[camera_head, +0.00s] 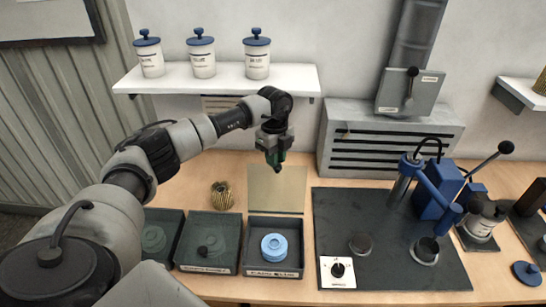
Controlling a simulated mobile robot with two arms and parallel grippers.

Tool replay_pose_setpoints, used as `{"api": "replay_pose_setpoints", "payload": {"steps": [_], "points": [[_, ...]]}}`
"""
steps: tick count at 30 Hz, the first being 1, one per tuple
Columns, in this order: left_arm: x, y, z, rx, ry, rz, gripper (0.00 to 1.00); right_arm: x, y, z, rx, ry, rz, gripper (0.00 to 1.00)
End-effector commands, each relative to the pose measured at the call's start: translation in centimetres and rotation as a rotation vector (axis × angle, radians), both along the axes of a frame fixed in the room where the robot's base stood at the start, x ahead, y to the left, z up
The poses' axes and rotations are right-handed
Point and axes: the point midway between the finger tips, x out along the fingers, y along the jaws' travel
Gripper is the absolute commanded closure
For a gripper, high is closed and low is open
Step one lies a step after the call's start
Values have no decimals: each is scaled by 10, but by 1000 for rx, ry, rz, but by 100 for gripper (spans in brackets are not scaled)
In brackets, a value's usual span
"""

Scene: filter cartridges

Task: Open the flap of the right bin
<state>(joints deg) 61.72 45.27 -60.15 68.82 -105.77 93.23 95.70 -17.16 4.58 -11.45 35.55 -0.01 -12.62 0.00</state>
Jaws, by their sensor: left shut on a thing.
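The right bin (249,263) is a dark open-topped box at the front of the table, with a light blue round part (274,247) inside. Its see-through tan flap (285,195) stands raised at the bin's back edge, leaving the top uncovered. My left gripper (275,160) is at the flap's upper edge, pointing down, and is shut on the flap's knob, which the fingers mostly hide. My right gripper is not in view.
The middle bin (228,262) has its dark flap down, with a black knob (203,250). The left bin (164,220) is partly behind my arm. A pleated brass-coloured cartridge (222,195) stands behind the bins. A dark mat (385,200) with a blue press (437,195) lies right.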

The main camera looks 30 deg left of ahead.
Motion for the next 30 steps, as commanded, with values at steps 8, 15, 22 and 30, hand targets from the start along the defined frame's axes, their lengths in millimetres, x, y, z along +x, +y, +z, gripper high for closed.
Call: {"api": "replay_pose_setpoints", "payload": {"steps": [8,15,22,30], "points": [[-12,-10,-31,3,55,-20,49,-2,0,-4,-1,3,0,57],[-12,-10,-31,3,56,-21,48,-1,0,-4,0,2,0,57],[-12,-10,-30,3,55,-21,48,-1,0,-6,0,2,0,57],[-9,-9,9,0,14,-13,48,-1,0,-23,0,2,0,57]]}}
